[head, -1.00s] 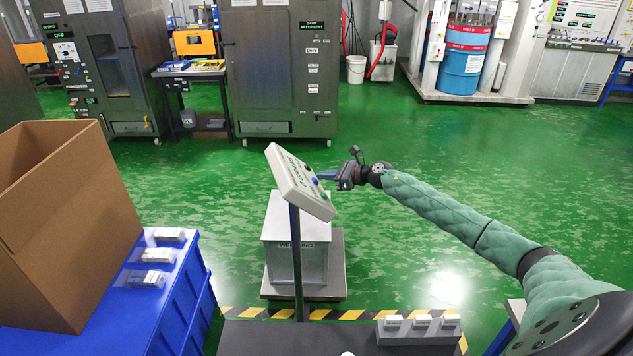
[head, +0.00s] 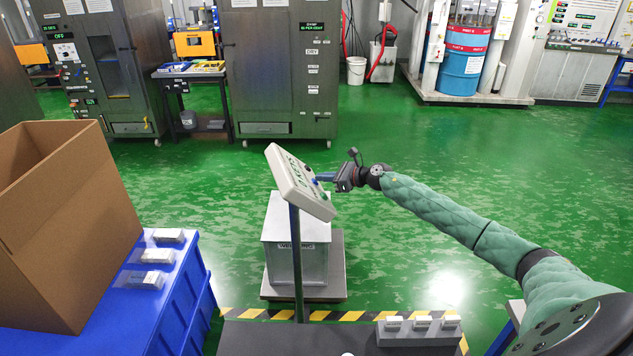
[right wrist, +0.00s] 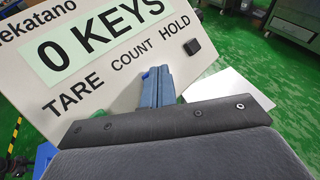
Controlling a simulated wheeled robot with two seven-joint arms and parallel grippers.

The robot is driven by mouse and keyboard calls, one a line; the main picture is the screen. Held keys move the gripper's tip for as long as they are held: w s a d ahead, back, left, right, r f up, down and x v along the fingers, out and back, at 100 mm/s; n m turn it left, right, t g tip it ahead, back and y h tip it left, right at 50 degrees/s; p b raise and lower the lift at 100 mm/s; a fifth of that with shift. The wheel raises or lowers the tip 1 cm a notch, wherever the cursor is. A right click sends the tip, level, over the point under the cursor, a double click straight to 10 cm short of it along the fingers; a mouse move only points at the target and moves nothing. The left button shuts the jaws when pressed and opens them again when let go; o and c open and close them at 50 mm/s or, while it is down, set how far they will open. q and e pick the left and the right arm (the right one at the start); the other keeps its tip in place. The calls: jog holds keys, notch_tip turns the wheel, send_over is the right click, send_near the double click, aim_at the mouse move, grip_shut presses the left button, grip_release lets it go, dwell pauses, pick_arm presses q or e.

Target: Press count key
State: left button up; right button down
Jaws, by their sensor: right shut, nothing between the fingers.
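The indicator panel (head: 300,183) on a post stands in the middle of the head view, tilted, its display reading "0 KEYS". In the right wrist view its display (right wrist: 95,35) reads "0 KEYS" above the labels TARE, COUNT and HOLD. A black key (right wrist: 193,46) shows by HOLD. My right gripper (head: 320,177) is shut and empty, its blue fingertips at the panel face. In the right wrist view the fingertips (right wrist: 157,73) lie below the COUNT label and cover that spot, so the count key is hidden. I cannot tell whether they touch it. My left gripper is out of view.
A pale weighing box (head: 297,250) stands on a floor platform behind the post. A cardboard box (head: 65,230) and several small white packs stand on a blue crate (head: 190,290) at left. A grey block (head: 415,333) sits on the front surface. Green floor is open behind.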

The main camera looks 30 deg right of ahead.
jog(key=shift+d, duration=0.15)
jog(key=shift+s+d+r, duration=0.1)
jog(key=shift+d+r, duration=0.3)
jog(key=shift+r, duration=0.15)
jog(key=shift+b, duration=0.3)
jog(key=shift+s+d+r+b, duration=0.2)
jog(key=shift+d+r+b, duration=0.1)
jog(key=shift+d+r, duration=0.6)
jog(key=shift+s+d+r+b, duration=0.15)
jog(key=shift+d+r+b, duration=0.15)
jog(key=shift+d+r, duration=0.55)
